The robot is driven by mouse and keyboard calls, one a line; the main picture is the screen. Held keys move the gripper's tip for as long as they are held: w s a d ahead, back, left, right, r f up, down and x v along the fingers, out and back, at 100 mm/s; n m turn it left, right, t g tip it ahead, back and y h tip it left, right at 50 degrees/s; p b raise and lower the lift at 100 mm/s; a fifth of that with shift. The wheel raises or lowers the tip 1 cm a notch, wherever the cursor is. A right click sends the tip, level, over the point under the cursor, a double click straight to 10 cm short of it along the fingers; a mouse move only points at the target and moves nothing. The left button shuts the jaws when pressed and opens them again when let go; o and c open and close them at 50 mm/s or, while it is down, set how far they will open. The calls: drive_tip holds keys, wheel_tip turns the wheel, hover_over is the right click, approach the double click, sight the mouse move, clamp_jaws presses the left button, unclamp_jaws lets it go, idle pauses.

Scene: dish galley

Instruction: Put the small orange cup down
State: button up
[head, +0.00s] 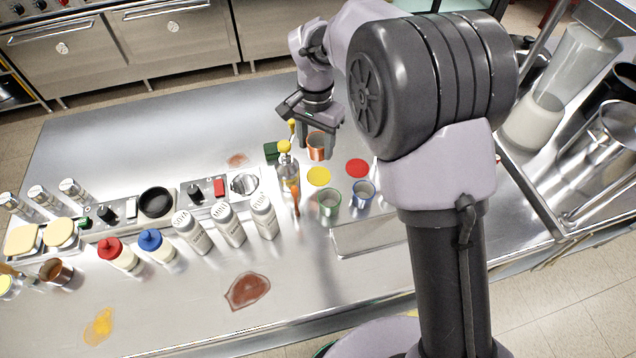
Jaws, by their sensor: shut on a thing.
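The small orange cup (316,153) is upright between the fingers of my gripper (316,146), over the steel counter right of the middle. My gripper reaches down from above and is shut on it. Whether the cup's base touches the counter I cannot tell. A yellow disc (318,177) lies just in front of the cup and a red disc (357,168) lies to its right. Both discs are bare.
A green cup (328,203) and a blue cup (363,193) stand in front of the discs. A yellow-topped dispenser (287,170) and a dark green block (272,152) are close on the left. Bottles (228,225) stand further left. The counter's far left is clear.

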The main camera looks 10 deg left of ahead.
wheel_tip(320, 180, down, 10)
drive_tip(key=b, duration=0.3)
drive_tip(key=shift+r, duration=0.25)
drive_tip(key=o, duration=1.4)
drive_tip(key=p, duration=0.4)
approach(317, 134)
drive_tip(key=s+f, duration=0.1)
drive_tip(key=f, duration=0.1)
drive_tip(key=s+f, duration=0.1)
drive_tip(key=f, duration=0.1)
drive_tip(key=s+f, duration=0.1)
drive_tip(key=f, duration=0.1)
drive_tip(key=shift+s+d+f, duration=0.1)
drive_tip(key=shift+d+f, duration=0.2)
drive_tip(key=s+d+r+t+y, duration=0.1)
drive_tip(key=s+d+r, duration=0.4)
drive_tip(key=d+r, duration=0.2)
drive_tip(key=s+d+r+t+y, duration=0.1)
drive_tip(key=s+d+r+t, duration=0.1)
drive_tip(key=s+d+r, duration=0.45)
drive_tip(key=s+d+t, duration=0.2)
drive_tip(key=s+d, duration=0.5)
drive_tip(key=s, duration=0.5)
drive_tip(key=shift+r+m+t, duration=0.3)
drive_tip(key=shift+r+t, duration=0.05)
drive_tip(key=shift+t, duration=0.05)
